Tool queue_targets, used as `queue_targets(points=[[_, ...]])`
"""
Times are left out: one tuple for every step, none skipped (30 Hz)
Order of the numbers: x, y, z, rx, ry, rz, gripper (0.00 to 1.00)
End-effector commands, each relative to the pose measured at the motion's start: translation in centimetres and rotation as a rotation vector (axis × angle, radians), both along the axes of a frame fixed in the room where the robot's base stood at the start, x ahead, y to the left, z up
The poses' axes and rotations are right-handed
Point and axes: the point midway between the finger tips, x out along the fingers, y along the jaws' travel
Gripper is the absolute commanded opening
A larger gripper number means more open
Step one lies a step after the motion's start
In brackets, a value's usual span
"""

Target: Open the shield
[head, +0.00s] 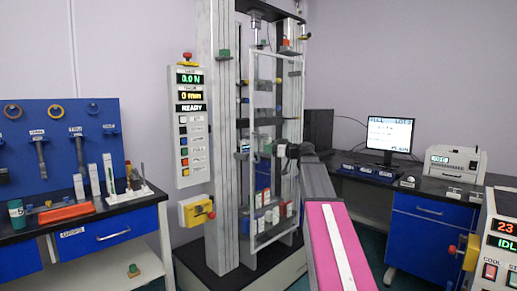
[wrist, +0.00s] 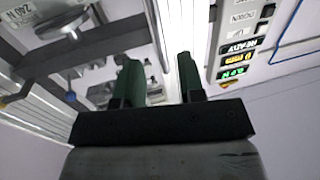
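The shield (head: 277,82) is a clear panel in a pale frame on the front of the tall test machine. It stands upright, and its lower part covers several small red, blue and white items. I see nothing clearly clamped, and I cannot tell whether the fingers touch the shield. A handle is not clearly visible.
A control panel (head: 190,125) reading READY is left of the machine column (head: 220,190), with a yellow stop box (head: 196,210) below. A blue tool bench (head: 115,225) stands left. A desk with a monitor (head: 389,136) stands right. A white instrument (head: 495,240) is at lower right.

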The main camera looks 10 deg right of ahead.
Motion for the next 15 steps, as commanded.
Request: queue_targets(points=[[0.9, 0.8, 0.0, 0.001, 0.001, 0.001, 0.36], [1.3, 1.2, 0.0, 0.001, 0.001, 0.001, 0.36], [1.8, 1.7, 0.0, 0.001, 0.001, 0.002, 0.36], [2.1, 2.1, 0.0, 0.001, 0.001, 0.001, 0.36], [2.4, 2.4, 0.0, 0.001, 0.001, 0.000, 0.36], [2.8, 2.8, 0.0, 0.001, 0.001, 0.000, 0.36], [3.1, 3.2, 0.0, 0.001, 0.001, 0.000, 0.36], [3.3, 3.4, 0.0, 0.001, 0.001, 0.000, 0.36], [3.6, 3.8, 0.0, 0.001, 0.001, 0.000, 0.36], [3.8, 4.0, 0.0, 0.001, 0.001, 0.000, 0.36], [3.9, 4.1, 0.0, 0.001, 0.001, -0.001, 0.36], [4.1, 4.3, 0.0, 0.001, 0.001, -0.001, 0.36], [4.2, 4.4, 0.0, 0.001, 0.001, -0.002, 0.36], [4.3, 4.5, 0.0, 0.001, 0.001, -0.002, 0.36], [4.4, 4.6, 0.0, 0.001, 0.001, -0.002, 0.36]])
